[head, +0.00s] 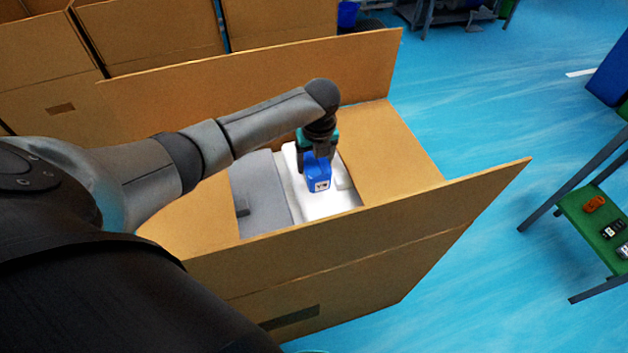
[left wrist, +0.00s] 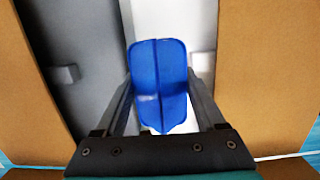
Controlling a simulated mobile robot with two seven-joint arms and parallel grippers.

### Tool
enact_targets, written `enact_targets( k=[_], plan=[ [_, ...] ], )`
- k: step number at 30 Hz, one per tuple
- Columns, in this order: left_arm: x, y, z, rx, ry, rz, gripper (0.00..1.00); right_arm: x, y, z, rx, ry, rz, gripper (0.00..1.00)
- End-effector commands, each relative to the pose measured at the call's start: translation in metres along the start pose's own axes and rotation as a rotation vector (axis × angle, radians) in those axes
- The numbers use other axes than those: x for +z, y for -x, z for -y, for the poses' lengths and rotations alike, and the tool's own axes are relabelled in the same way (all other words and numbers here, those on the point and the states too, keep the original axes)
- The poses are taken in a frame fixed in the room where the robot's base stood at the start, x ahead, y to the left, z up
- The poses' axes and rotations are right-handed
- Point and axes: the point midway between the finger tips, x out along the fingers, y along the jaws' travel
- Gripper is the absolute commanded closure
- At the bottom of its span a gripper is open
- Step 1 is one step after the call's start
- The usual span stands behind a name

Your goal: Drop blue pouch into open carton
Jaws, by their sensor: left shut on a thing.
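The blue pouch (head: 318,178) is held in my left gripper (head: 317,157), which is shut on it. The pouch hangs over the opening of the open carton (head: 340,255). In the left wrist view the blue pouch (left wrist: 158,80) sits between the two fingers of the left gripper (left wrist: 160,92). Below it in the carton are a white item (head: 335,205) and a grey item (head: 260,185); they also show in the left wrist view. I cannot tell the exact height of the pouch above them. My right gripper is not in view.
The carton's flaps stand spread outward, with a long front flap and a tall back flap. More cartons (head: 150,30) stand behind to the left. A green-topped table (head: 595,222) with small items is at the right. The blue floor (head: 480,120) between is clear.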

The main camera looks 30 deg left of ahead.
Motion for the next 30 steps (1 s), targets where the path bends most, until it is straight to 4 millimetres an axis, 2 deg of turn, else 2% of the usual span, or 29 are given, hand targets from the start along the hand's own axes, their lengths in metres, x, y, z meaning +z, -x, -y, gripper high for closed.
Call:
enact_targets(
  k=[1, 8, 16, 22, 29, 30],
  plan=[
    [-0.002, -0.011, 0.000, 0.001, 0.000, -0.001, 0.85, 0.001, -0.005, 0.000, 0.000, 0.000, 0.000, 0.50],
    [-0.004, -0.026, 0.000, 0.000, 0.001, 0.001, 0.85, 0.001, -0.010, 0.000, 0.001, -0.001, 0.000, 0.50],
    [-0.010, -0.064, 0.000, 0.001, 0.000, 0.000, 0.85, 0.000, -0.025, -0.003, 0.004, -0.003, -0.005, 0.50],
    [-0.009, -0.063, 0.000, -0.001, 0.000, 0.002, 0.85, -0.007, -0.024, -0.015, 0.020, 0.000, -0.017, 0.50],
    [-0.010, -0.068, 0.000, 0.000, 0.001, 0.001, 0.85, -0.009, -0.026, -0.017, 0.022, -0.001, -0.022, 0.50],
    [-0.010, -0.068, 0.000, 0.000, 0.001, 0.001, 0.26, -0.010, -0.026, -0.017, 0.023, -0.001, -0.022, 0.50]
  ],
)
